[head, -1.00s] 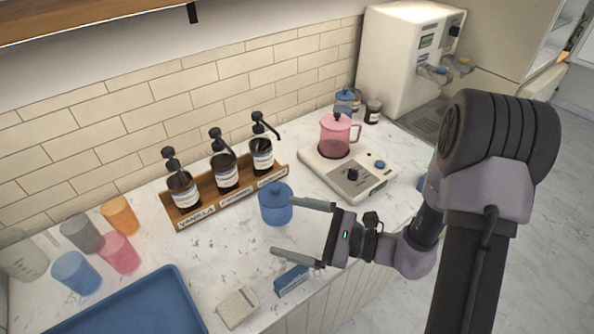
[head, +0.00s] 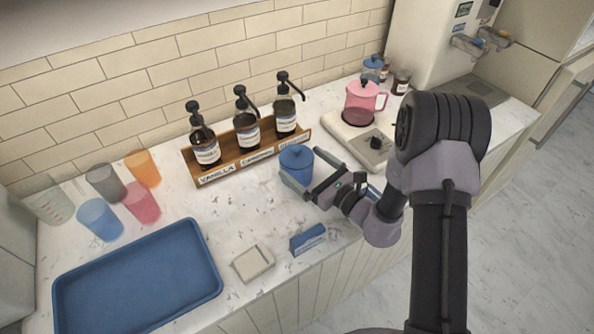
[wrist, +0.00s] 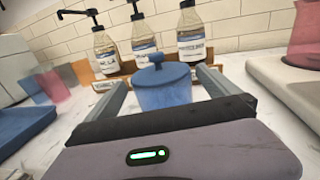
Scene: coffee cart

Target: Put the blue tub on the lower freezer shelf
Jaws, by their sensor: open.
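The blue tub (head: 296,165) with a knobbed lid stands upright on the marble counter, in front of the syrup bottle rack. In the wrist view the blue tub (wrist: 164,86) is between the two open fingers. My gripper (head: 308,172) is open around the tub, with one finger on each side; I cannot tell whether either finger touches it. In the wrist view my gripper (wrist: 165,88) shows a finger left and right of the tub. No freezer shelf can be made out in these views.
The wooden rack (head: 215,175) with pump bottles stands close behind the tub. A scale (head: 345,139) with a pink pot (head: 359,104) is to the right. A blue box (head: 308,239) and a pale block (head: 253,263) lie near the front edge. A blue tray (head: 140,275) and several cups are at left.

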